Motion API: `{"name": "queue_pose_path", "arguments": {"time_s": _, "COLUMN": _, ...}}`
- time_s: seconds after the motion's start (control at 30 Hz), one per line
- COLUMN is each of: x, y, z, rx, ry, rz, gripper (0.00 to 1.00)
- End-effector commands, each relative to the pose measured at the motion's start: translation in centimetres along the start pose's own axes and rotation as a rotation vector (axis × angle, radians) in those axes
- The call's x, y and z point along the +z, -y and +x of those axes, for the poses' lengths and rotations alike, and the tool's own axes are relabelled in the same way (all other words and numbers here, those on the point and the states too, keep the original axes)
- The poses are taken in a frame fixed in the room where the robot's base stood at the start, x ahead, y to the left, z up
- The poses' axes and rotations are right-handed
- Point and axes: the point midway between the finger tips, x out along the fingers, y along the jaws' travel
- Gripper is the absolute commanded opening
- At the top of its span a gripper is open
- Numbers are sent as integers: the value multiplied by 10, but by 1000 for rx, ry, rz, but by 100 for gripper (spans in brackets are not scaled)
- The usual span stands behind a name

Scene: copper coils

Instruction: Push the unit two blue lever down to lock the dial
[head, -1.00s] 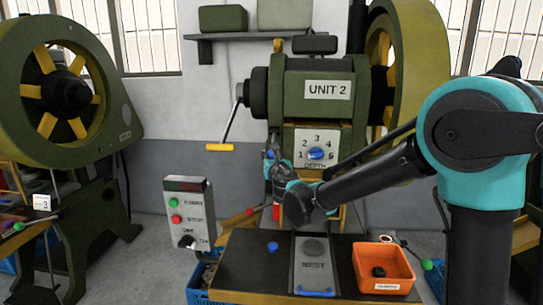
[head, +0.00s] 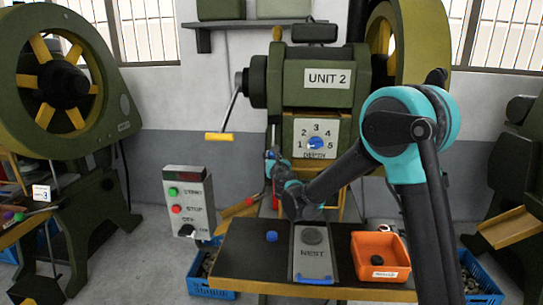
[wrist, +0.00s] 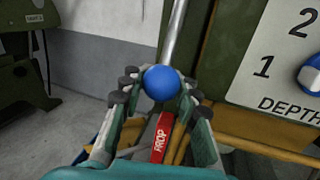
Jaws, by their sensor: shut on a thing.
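Unit 2 (head: 327,78) is a green press with a white depth plate and a blue dial (head: 316,143) whose pointer is hard to read; part of the dial shows in the wrist view (wrist: 312,76). In the wrist view, the blue ball knob (wrist: 162,83) of the lever sits between the fingertips of my gripper (wrist: 160,88), which is shut on it. The lever's metal rod (wrist: 174,30) rises from behind the knob. In the head view my gripper (head: 271,160) is left of the depth plate; the knob is not clear there.
A red prop (wrist: 162,141) is just below the knob. A bench with a nest plate (head: 313,260), a blue button (head: 271,236) and an orange tray (head: 380,258) stands below my arm. A control box (head: 188,203) and yellow-handled lever (head: 219,136) are to the left.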

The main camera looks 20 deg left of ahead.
Motion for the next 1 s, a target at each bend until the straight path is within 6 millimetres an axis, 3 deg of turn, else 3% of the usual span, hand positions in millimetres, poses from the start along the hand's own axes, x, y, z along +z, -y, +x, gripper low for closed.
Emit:
{"name": "queue_pose_path", "arguments": {"time_s": 0.3, "x": -3, "y": 10, "z": 14, "rx": -12, "ry": 1, "rz": 1, "gripper": 0}}
{"name": "queue_pose_path", "arguments": {"time_s": 0.8, "x": -4, "y": 12, "z": 16, "rx": -15, "ry": 1, "rz": 0, "gripper": 0}}
{"name": "queue_pose_path", "arguments": {"time_s": 0.83, "x": -4, "y": 12, "z": 16, "rx": -15, "ry": 1, "rz": 0, "gripper": 30}}
{"name": "queue_pose_path", "arguments": {"time_s": 1.0, "x": -4, "y": 10, "z": 15, "rx": -11, "ry": 1, "rz": 0, "gripper": 51}}
